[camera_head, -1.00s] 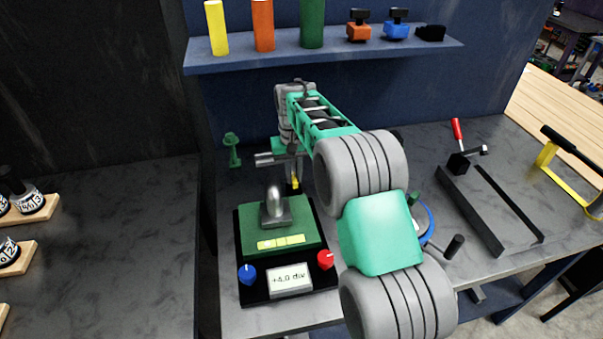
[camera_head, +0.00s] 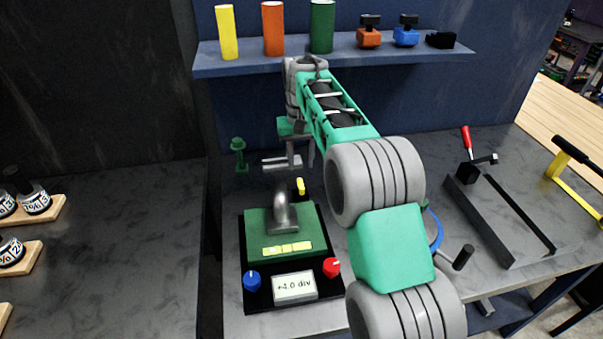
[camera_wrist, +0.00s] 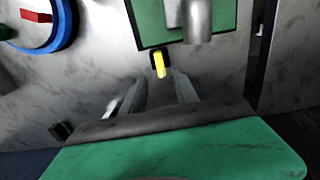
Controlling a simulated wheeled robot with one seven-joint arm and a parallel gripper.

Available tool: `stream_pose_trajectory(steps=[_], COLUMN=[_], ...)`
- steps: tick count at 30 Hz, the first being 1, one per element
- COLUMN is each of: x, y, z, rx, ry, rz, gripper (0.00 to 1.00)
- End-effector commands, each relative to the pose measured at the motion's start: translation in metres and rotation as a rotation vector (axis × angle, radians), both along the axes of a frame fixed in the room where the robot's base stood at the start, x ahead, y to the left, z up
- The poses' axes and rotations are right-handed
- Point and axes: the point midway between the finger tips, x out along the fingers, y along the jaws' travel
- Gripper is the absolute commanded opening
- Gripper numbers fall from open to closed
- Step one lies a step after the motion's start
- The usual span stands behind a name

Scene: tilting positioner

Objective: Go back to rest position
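My gripper (camera_head: 283,163) hangs behind the green-topped device (camera_head: 252,230), above the bench and apart from it. In the wrist view my two grey fingers (camera_wrist: 158,92) stand apart with nothing between their tips. The device carries a grey metal post (camera_head: 283,212), a yellow lever (camera_head: 300,187), a blue knob (camera_head: 252,281), a red knob (camera_head: 331,267) and a display (camera_head: 295,287) that seems to read +4.0 div. In the wrist view the yellow lever (camera_wrist: 159,64) lies just beyond the fingertips, apparently untouched. My arm hides part of the bench right of the device.
A blue shelf (camera_head: 330,57) with cylinders and clamps runs behind my arm. A blue round part (camera_head: 437,232) is partly hidden by my arm. A dark channel fixture (camera_head: 490,225) and a yellow-framed tool (camera_head: 572,190) lie right. The left bench (camera_head: 120,240) has free room.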

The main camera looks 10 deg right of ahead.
Motion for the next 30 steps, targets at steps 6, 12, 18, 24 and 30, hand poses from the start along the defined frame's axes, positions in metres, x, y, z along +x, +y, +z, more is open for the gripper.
stream_pose_trajectory(steps=[6, 12, 18, 24, 30], x=[0.0, -0.001, -0.033, -0.131, -0.235], y=[0.0, 0.0, -0.004, -0.014, -0.02], z=[0.005, 0.005, 0.031, 0.053, 0.023], rx=[0.0, 0.0, 0.002, 0.003, 0.001], ry=[0.001, 0.001, -0.049, -0.164, -0.273], rz=[0.0, 0.0, 0.0, 0.0, 0.003], gripper=[0.36, 0.36, 0.36, 0.36, 0.36])
